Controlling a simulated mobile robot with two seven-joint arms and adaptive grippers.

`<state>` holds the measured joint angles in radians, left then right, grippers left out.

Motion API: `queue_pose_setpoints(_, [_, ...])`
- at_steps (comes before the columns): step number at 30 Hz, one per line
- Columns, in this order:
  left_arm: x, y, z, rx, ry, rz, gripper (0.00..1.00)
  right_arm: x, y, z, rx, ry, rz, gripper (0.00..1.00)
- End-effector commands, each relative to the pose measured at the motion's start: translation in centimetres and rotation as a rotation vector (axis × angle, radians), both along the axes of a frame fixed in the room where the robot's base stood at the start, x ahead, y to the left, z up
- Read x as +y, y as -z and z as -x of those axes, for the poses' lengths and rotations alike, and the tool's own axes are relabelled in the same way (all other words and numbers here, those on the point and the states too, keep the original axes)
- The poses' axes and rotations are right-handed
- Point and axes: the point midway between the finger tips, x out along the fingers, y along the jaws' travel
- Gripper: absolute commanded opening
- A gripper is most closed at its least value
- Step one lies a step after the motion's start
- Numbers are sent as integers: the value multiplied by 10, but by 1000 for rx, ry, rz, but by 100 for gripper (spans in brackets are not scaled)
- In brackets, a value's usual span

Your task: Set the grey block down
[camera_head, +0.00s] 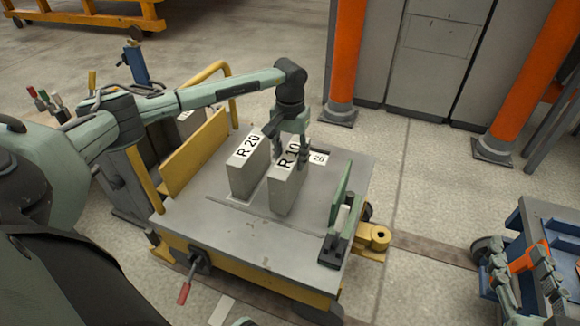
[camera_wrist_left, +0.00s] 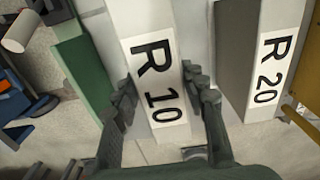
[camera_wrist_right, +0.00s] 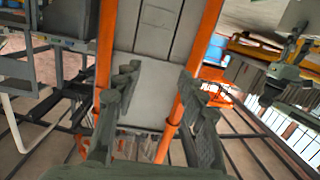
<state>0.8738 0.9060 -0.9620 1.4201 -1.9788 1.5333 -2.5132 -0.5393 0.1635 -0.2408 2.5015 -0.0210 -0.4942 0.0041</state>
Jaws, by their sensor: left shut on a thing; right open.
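The grey block marked R 10 (camera_head: 287,190) is upright over the cart top (camera_head: 240,221). I cannot tell whether its base touches the cart. My left gripper (camera_head: 290,150) is shut on its upper part, one finger on each side. In the left wrist view the R 10 label (camera_wrist_left: 155,80) lies between the fingers (camera_wrist_left: 160,100). A second grey block marked R 20 (camera_head: 246,168) stands upright just to its left. It also shows in the left wrist view (camera_wrist_left: 262,70). My right gripper (camera_wrist_right: 155,95) is open and empty, away from the blocks.
Orange posts (camera_head: 347,50) stand behind.

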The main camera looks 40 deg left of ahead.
Motion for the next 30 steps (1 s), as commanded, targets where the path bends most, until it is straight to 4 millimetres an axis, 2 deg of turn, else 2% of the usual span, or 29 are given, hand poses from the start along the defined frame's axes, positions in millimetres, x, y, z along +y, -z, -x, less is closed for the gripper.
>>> queue_pose_setpoints(6, [0,28,0,0,-1,1,0,5,-11,0,-47,-10,-22,41])
queue_pose_setpoints(23, [0,31,0,-2,0,1,0,8,-18,0,-82,-16,-37,41])
queue_pose_setpoints(24, [0,33,1,1,0,0,46,9,-19,0,-87,-17,-40,41])
queue_pose_setpoints(28, [0,33,1,1,0,0,62,9,-20,0,-90,-19,-41,41])
queue_pose_setpoints(30, [0,33,1,1,0,0,63,9,-20,0,-89,-19,-42,41])
